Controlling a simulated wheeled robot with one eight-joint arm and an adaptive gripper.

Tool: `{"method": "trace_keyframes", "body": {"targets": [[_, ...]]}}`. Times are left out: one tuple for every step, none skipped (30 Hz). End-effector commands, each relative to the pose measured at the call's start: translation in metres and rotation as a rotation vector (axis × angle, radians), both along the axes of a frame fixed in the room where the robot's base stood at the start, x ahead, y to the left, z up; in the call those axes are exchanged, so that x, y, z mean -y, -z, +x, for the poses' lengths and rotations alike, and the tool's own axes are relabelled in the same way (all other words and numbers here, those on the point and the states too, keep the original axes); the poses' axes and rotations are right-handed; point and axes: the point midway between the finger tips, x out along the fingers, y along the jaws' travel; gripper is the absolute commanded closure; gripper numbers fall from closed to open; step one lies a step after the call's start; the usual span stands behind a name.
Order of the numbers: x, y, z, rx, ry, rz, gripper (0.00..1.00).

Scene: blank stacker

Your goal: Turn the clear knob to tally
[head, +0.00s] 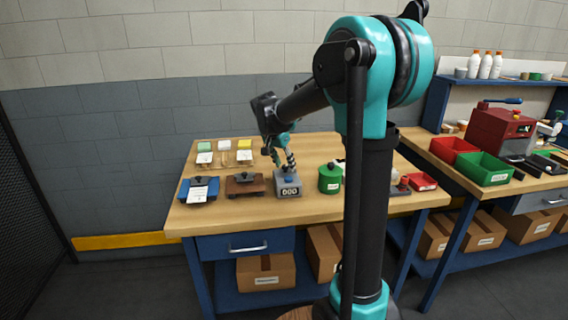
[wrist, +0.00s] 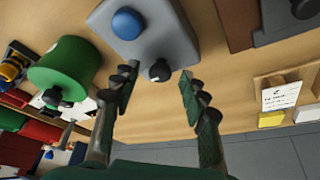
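The tally counter (head: 289,186) is a grey box with a display reading 000, on the wooden table in the head view. In the wrist view its grey body (wrist: 112,22) carries a round blue button (wrist: 127,23) and a small black knob (wrist: 159,70) with a pale mark, which I take as the clear knob. My gripper (wrist: 158,85) is open and empty, with one finger on each side of the knob; neither finger appears to touch it. In the head view my gripper (head: 287,160) is just above the counter, and the knob is not discernible there.
A green canister (head: 329,179) stands right of the counter; it is also close in the wrist view (wrist: 64,66). A brown wooden block (head: 246,185) and a blue tray (head: 198,190) lie to the left. Small card stands (head: 205,157) are behind. A red tray (head: 422,182) is farther right.

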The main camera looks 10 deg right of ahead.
Motion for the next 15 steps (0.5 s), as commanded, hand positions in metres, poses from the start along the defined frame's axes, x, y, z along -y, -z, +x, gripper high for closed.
{"method": "trace_keyframes", "body": {"targets": [[0.0,-0.0001,0.0,0.0,0.0,0.0,0.61],[0.0,-0.0001,-0.0001,0.0,0.0,0.0,0.65],[0.0,-0.0002,-0.0001,0.0,0.0,0.0,0.7],[0.0,-0.0002,-0.0001,0.0,0.0,0.0,0.73],[0.0,-0.0002,-0.0001,0.0,0.0,0.0,0.77],[0.0,-0.0002,-0.0001,0.0,0.0,0.0,0.82],[0.0,-0.0002,-0.0001,0.0,0.0,0.0,0.86],[0.0,-0.0003,-0.0002,0.0,0.0,0.0,0.89],[0.0,-0.0003,-0.0002,0.0,0.0,0.0,0.94],[0.0,-0.0003,-0.0002,0.0,0.0,0.0,0.98],[0.0,-0.0003,-0.0002,0.0,0.0,0.0,1.0],[0.0,-0.0003,-0.0002,0.0,0.0,0.0,1.0],[0.0,-0.0003,-0.0002,0.0,0.0,0.0,1.0],[0.0,-0.0003,-0.0002,0.0,-0.001,0.0,1.0],[0.0,-0.0004,-0.0002,0.0,-0.002,0.0,1.0]]}}
